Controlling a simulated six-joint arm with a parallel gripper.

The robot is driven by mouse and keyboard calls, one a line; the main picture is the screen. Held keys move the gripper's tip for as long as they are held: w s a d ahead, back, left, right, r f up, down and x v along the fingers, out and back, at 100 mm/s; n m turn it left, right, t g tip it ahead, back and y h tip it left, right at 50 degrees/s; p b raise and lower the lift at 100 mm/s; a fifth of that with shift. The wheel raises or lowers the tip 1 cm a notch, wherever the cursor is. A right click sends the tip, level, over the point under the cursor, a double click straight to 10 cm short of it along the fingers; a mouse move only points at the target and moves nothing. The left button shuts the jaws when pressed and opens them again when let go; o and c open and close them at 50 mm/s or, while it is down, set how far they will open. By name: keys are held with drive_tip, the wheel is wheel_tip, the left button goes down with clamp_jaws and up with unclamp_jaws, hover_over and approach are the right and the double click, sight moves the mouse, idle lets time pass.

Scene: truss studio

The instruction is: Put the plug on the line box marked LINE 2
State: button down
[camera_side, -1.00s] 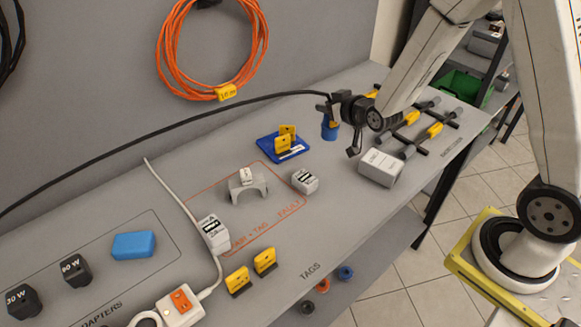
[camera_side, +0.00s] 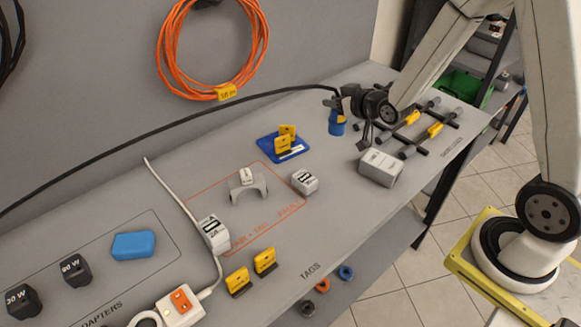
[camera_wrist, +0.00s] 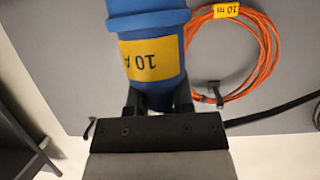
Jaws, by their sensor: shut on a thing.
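The blue plug (camera_side: 337,126), with a yellow band, hangs from my gripper (camera_side: 339,101) above the far right part of the bench. In the wrist view the plug (camera_wrist: 148,22) sits between the fingers of my gripper (camera_wrist: 150,98), its yellow label reading "10 A" upside down. A black cable (camera_side: 200,130) runs from the gripper area off to the left. Pale boxes stand on the bench: a larger one (camera_side: 380,169) below the plug to the right, a small one (camera_side: 305,182), and one (camera_side: 215,237) on the white cord. I cannot read a LINE 2 mark on any.
A blue tray (camera_side: 262,146) with yellow tags is left of the plug. A grey arched stand (camera_side: 248,187) is inside the orange outline. Yellow and black tools (camera_side: 410,120) lie at the right. Two yellow tags (camera_side: 251,272) stand near the front edge.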

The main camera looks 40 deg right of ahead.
drive_tip(key=s+d+r+n+g+y, duration=0.1)
drive_tip(key=s+d+n+y, duration=0.4)
drive_tip(key=s, duration=0.6)
drive_tip(key=shift+s+d+r+y, duration=0.25)
drive_tip(key=shift+d+r+y, duration=0.05)
drive_tip(key=shift+r+y, duration=0.35)
drive_tip(key=shift+f, duration=2.05)
drive_tip(key=shift+f, duration=2)
drive_tip(key=shift+f, duration=0.1)
